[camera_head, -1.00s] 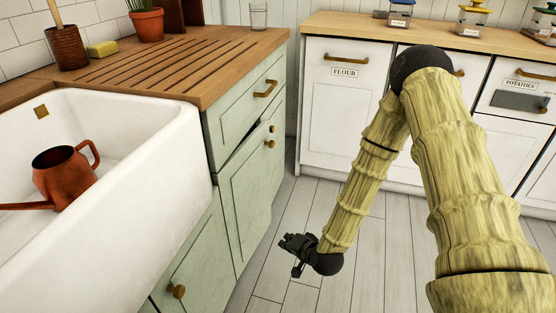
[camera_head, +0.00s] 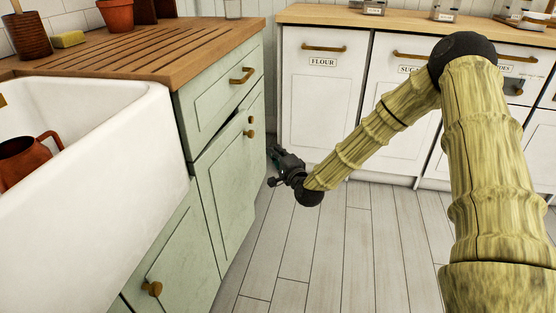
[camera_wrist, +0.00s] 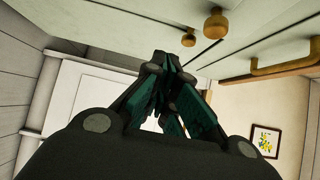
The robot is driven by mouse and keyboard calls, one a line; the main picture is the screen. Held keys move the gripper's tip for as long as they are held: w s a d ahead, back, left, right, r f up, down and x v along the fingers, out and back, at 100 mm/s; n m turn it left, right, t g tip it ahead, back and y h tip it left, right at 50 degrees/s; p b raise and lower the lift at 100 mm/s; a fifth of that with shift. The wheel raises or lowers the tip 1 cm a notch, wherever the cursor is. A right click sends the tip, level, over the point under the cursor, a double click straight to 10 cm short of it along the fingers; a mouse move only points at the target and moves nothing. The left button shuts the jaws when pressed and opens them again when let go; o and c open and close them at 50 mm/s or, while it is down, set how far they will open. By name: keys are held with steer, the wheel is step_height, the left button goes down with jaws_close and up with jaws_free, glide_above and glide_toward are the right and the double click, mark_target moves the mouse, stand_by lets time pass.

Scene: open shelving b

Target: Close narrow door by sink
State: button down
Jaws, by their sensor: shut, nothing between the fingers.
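The narrow pale green door (camera_head: 228,180) is under the drawer, right of the sink. It stands slightly ajar, with a dark wedge-shaped gap along its top edge. A brass knob (camera_head: 251,133) is near its upper right corner, with a second small knob just above. My gripper (camera_head: 272,166) is shut and empty, just right of the door's far edge, below knob height; I cannot tell whether it touches. In the wrist view the closed fingers (camera_wrist: 168,62) point toward the cabinet end, with a brass knob (camera_wrist: 215,24) and the green front above them.
The white sink (camera_head: 95,210) and the lower green door (camera_head: 185,255) are at left. The drawer (camera_head: 220,90) has a brass handle. White cupboards (camera_head: 322,110) with a wooden top stand behind my arm. The grey plank floor (camera_head: 340,260) is clear.

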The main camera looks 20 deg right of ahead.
steer(key=w+a+b, duration=0.3)
steer(key=w, duration=0.4)
steer(key=shift+w+a, duration=0.3)
steer(key=shift+w, duration=0.1)
